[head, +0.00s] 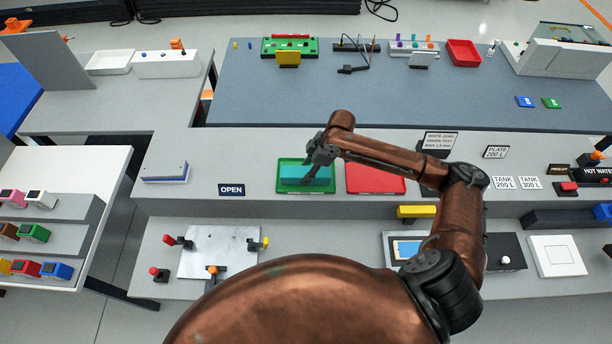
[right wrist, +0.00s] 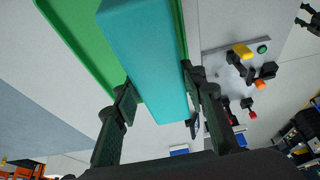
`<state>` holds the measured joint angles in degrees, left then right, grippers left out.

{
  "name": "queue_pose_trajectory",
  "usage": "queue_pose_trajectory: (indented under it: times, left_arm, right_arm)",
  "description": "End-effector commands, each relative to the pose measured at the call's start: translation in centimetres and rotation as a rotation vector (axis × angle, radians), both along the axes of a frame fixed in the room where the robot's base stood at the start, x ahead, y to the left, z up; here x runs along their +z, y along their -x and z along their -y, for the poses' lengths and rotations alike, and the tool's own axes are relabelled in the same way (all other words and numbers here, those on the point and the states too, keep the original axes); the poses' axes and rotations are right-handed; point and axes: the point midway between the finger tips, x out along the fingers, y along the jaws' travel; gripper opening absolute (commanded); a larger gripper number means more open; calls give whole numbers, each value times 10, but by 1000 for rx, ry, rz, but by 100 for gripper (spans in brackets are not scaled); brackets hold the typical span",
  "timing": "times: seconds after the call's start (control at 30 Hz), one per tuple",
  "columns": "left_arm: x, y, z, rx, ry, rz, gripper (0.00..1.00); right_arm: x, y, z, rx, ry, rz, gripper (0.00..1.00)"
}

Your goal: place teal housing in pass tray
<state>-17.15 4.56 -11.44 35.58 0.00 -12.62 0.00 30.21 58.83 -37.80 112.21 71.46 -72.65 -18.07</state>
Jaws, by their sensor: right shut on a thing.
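The teal housing (head: 298,174) is a long block at the green tray in the head view. It also fills the middle of the right wrist view (right wrist: 145,55). The green tray (head: 283,189) has a raised rim and lies on the grey bench. It shows behind the housing in the right wrist view (right wrist: 85,45). My right gripper (head: 313,178) is shut on the housing, with one finger on each side (right wrist: 158,92). I cannot tell whether the housing touches the tray floor. A red tray (head: 376,179) lies just right of the green one. My left gripper is not in view.
An OPEN sign (head: 231,190) and a white-blue box (head: 165,172) stand left of the green tray. A metal plate with clamps (head: 220,250) is on the lower bench. The bench between the OPEN sign and the white-blue box is clear.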

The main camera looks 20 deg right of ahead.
Motion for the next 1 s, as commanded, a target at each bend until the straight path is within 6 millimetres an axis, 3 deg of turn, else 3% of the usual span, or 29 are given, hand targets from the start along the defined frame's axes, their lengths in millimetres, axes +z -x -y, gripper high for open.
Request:
queue_pose_trajectory:
  times: [0.23,0.57,0.6,0.83,1.0]
  left_arm:
    - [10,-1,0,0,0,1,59]
    - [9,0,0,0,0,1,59]
    - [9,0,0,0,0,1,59]
    - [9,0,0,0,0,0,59]
    - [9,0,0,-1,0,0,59]
  right_arm:
    - [-30,-1,0,0,0,0,10]
    - [-34,-1,1,0,1,0,10]
    - [-34,-1,1,0,1,0,40]
    - [-34,-1,1,0,1,0,56]
    - [-34,-1,1,0,1,0,56]
